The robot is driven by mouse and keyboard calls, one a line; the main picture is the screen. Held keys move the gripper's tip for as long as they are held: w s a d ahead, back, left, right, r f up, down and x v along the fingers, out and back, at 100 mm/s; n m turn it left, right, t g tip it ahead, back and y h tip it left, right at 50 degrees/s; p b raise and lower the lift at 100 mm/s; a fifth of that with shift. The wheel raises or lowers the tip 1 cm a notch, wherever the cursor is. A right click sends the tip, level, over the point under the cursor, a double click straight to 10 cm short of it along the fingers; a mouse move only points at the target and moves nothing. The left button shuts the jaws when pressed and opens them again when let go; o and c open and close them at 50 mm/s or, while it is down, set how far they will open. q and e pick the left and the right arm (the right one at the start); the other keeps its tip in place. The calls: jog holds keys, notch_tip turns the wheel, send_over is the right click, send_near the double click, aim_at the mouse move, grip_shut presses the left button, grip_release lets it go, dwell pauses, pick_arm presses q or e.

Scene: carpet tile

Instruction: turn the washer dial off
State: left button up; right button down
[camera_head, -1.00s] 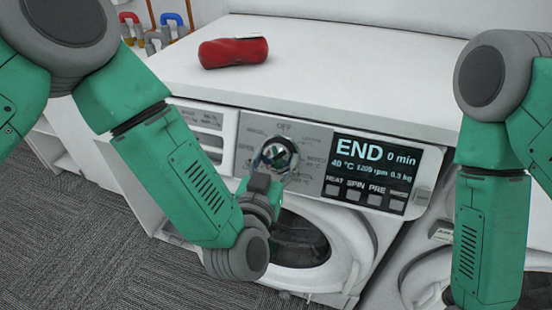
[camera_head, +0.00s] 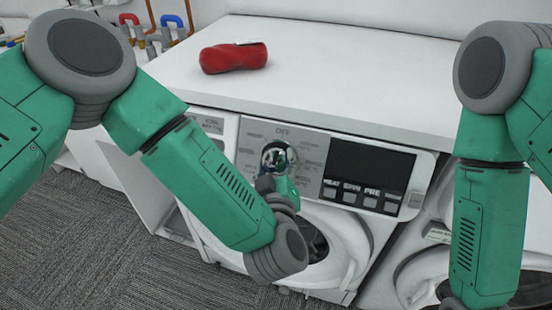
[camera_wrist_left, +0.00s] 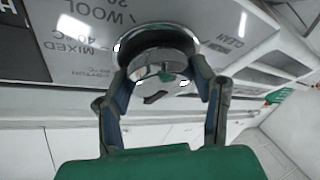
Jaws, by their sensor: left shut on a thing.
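The washer (camera_head: 335,222) stands ahead with its control panel facing me. Its display (camera_head: 370,170) is dark. The round chrome dial (camera_head: 277,157) sits left of the display, below the OFF label. In the left wrist view the dial (camera_wrist_left: 155,62) is between the two fingers of my left gripper (camera_wrist_left: 160,82), which is shut on it. In the head view my left wrist hides the fingers and part of the dial. My right arm (camera_head: 490,220) hangs at the right, and its gripper is out of the picture.
A red crumpled object (camera_head: 233,57) lies on the white top (camera_head: 340,70). A second washer (camera_head: 430,270) stands at the right. Pipes with red and blue handles (camera_head: 150,25) are at the back left. Grey carpet (camera_head: 90,250) covers the floor.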

pick_arm(q)
jog(key=shift+s+n+y, duration=0.1)
jog(key=shift+n+y, duration=0.2)
jog(key=shift+n, duration=0.5)
jog(key=shift+f+g+p, duration=0.1)
jog(key=shift+g+p, duration=0.2)
jog(key=o, duration=1.2)
jog(key=shift+c, duration=0.2)
jog(key=shift+d, duration=0.1)
jog(key=s+r, duration=0.1)
jog(key=s, duration=1)
jog(key=shift+s+d+r, duration=0.35)
jog(key=shift+a+f, duration=0.1)
jog(key=shift+a, duration=0.05)
